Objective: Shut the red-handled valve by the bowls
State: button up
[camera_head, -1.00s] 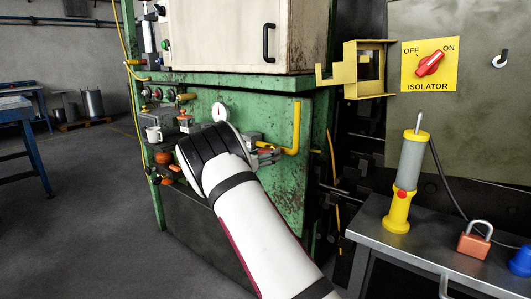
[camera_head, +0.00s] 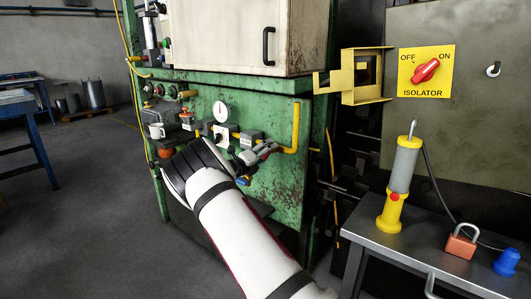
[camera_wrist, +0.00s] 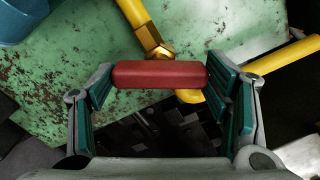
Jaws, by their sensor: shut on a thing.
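The valve's red handle (camera_wrist: 160,74) lies level across the wrist view, in front of a brass fitting (camera_wrist: 158,50) on a yellow pipe. The handle runs at an angle to that pipe. My gripper (camera_wrist: 160,84) is shut on the handle, one finger pad at each end. In the head view my gripper (camera_head: 257,157) is at the green panel, by the lower end of the yellow pipe (camera_head: 295,125). The handle is too small there to make out clearly. I cannot clearly identify the bowls.
A gauge (camera_head: 220,111) and small fittings sit on the green panel, left of my gripper. A yellow bracket (camera_head: 362,75) juts out at upper right. A grey bench (camera_head: 440,230) with a padlock (camera_head: 462,241) stands at right.

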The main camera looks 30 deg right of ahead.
jog(key=n, duration=0.5)
jog(key=shift+n, duration=0.4)
dwell(0.4)
jog(key=o, duration=1.1)
jog(key=shift+o, duration=0.2)
jog(key=shift+a, duration=0.1)
jog(key=v, duration=1.1)
jog(key=shift+s+a, duration=0.15)
jog(key=shift+a, duration=0.25)
